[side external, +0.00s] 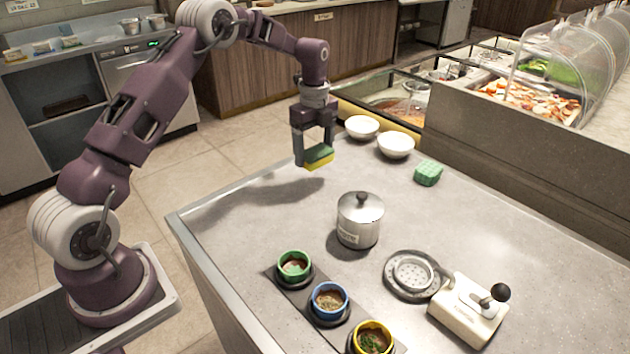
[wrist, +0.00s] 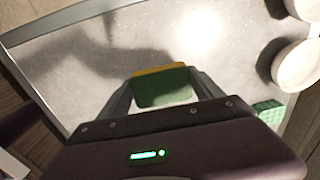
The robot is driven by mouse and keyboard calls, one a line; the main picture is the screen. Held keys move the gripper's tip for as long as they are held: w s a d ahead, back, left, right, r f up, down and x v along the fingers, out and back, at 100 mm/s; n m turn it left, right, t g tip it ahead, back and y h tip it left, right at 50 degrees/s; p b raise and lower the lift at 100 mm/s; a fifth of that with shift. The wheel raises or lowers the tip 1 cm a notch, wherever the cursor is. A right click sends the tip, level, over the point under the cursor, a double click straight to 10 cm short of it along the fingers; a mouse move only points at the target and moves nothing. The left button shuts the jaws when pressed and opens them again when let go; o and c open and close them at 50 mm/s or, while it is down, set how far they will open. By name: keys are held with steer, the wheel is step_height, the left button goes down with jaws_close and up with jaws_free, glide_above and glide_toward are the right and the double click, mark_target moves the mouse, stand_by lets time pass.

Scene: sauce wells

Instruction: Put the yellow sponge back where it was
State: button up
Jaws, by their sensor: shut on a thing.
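The yellow sponge (side external: 318,163) has a green top layer and hangs between the fingers of my gripper (side external: 315,153). My gripper is shut on it and holds it above the far left part of the table. In the wrist view the sponge (wrist: 165,87) shows its green face, with a yellow strip along the far edge, between the two fingers of my gripper (wrist: 163,93). The sponge looks clear of the table, and a shadow lies on the table below and to the left.
Two white bowls (side external: 362,127) (side external: 396,145) and a green block (side external: 428,173) stand at the far edge. A lidded metal pot (side external: 360,220), a round drain plate (side external: 412,273), a lever device (side external: 468,309) and green (side external: 294,265), blue (side external: 329,301) and yellow (side external: 372,338) cups stand nearer. The table's left part is bare.

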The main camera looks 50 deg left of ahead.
mark_target(314, 183)
step_height(314, 183, down, 7)
steer(key=shift+f, duration=0.1)
steer(key=o, duration=1.2)
